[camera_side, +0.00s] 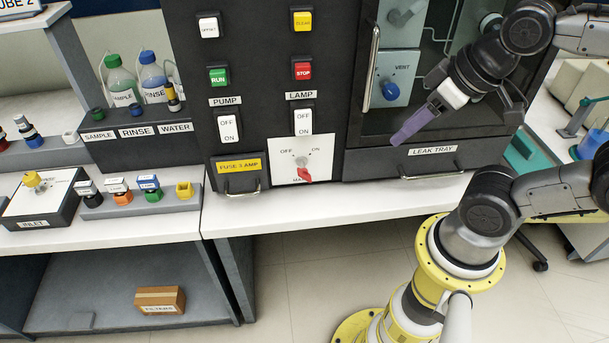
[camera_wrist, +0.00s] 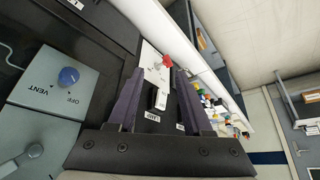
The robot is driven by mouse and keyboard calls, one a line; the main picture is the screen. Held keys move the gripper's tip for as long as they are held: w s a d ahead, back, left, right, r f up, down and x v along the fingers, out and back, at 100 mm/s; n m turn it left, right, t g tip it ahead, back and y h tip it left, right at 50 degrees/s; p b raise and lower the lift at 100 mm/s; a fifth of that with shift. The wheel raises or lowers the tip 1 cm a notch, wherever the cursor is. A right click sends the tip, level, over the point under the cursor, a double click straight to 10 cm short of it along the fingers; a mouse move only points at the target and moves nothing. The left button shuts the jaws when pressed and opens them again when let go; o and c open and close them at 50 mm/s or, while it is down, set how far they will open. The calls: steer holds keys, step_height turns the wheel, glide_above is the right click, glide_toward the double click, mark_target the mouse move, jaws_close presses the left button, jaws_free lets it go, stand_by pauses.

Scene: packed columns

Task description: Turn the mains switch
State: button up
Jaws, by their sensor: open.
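The mains switch (camera_side: 305,175) is a red handle on a white plate (camera_side: 284,172) marked OFF and ON, low on the dark cabinet front. The handle hangs roughly downward from a pale pivot and partly covers the lower label. In the wrist view the red handle (camera_wrist: 167,61) shows beyond and between my fingertips. My gripper (camera_side: 399,142) has purple fingers and is up and to the right of the switch in the side view, apart from it. In the wrist view my gripper (camera_wrist: 158,74) is open, with nothing held between the fingers.
The LAMP rocker (camera_side: 303,121) sits just above the mains plate, with the PUMP rocker (camera_side: 228,124) to its left. A glass door with a handle (camera_side: 372,67) and a blue VENT knob (camera_side: 390,91) is on the right. The LEAK TRAY handle (camera_side: 432,174) juts out below.

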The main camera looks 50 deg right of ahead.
steer(key=shift+c, duration=0.2)
steer(key=n+t+h, duration=0.2)
steer(key=n+h, duration=1.1)
steer(key=n, duration=2)
glide_toward(304, 178)
steer(key=x, duration=1.1)
steer(key=shift+d, duration=0.1)
jaws_close()
